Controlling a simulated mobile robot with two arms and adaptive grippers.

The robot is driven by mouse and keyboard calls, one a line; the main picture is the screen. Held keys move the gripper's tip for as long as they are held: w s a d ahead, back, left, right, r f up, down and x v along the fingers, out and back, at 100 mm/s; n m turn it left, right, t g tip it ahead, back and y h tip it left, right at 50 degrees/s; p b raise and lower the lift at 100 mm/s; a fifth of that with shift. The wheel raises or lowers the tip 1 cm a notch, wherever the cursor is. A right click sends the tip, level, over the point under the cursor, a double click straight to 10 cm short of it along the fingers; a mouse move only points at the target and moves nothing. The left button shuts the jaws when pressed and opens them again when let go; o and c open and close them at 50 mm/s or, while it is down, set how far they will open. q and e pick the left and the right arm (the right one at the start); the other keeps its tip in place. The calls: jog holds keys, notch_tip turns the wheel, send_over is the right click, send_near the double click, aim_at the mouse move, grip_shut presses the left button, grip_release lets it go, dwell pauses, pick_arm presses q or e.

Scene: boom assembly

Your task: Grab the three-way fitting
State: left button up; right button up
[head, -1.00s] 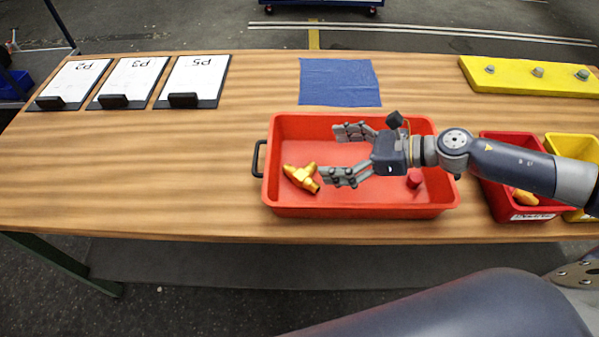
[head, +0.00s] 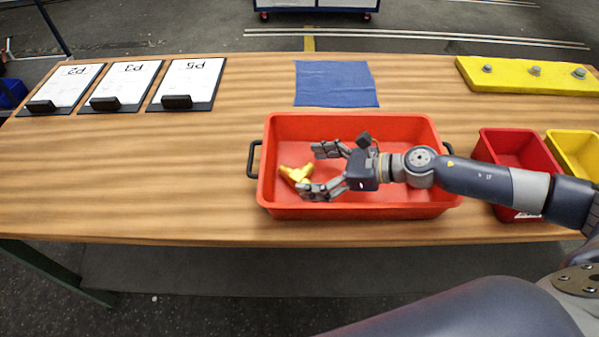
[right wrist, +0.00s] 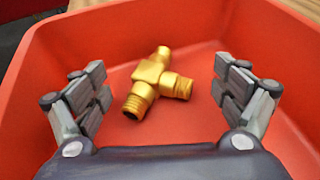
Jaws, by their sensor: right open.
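The three-way fitting (head: 297,174) is a gold, threaded T-shaped piece lying on the floor of the red tray (head: 350,208), in its left part. My right gripper (head: 312,170) is open, over the tray, with its fingers pointing left toward the fitting. In the right wrist view the fitting (right wrist: 151,86) lies ahead and between the two spread fingers (right wrist: 165,92), not visibly touching either. In the head view the near finger overlaps the fitting's lower edge. My left gripper is not in view.
A red bin (head: 517,150) and a yellow bin (head: 577,150) stand right of the tray. A blue cloth (head: 336,84) lies behind it. Clipboards (head: 190,84) lie at the back left, a yellow block (head: 528,76) at the back right. The table left of the tray is clear.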

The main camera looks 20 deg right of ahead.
aim_at(301, 171)
jog(key=shift+p+x, duration=0.4)
jog(key=shift+x, duration=1.25)
jog(key=shift+s, duration=0.1)
jog(key=c, duration=1.5)
